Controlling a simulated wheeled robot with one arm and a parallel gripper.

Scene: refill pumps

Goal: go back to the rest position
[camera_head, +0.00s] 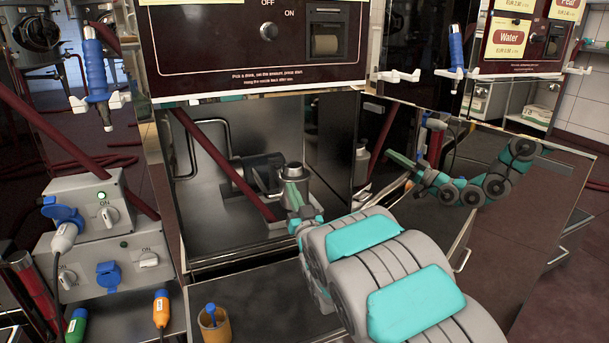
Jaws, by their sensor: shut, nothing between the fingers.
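My grey and teal arm reaches in from the lower right of the head view. It ends in my gripper (291,190), small in the picture, with its narrow greenish fingers close together and nothing seen between them. The fingers show in front of a metal cylinder (293,172) at the open metal bay of the pump (255,70). I cannot tell whether they touch it. The pump's knob (269,31) sits above, between OFF and ON marks.
A blue-handled nozzle (95,65) hangs at the left, another (456,50) at the right. Grey socket boxes (95,205) stand at left. An orange cup (213,325) and an orange plug (161,308) are at front. A shiny panel (540,190) at right mirrors my arm.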

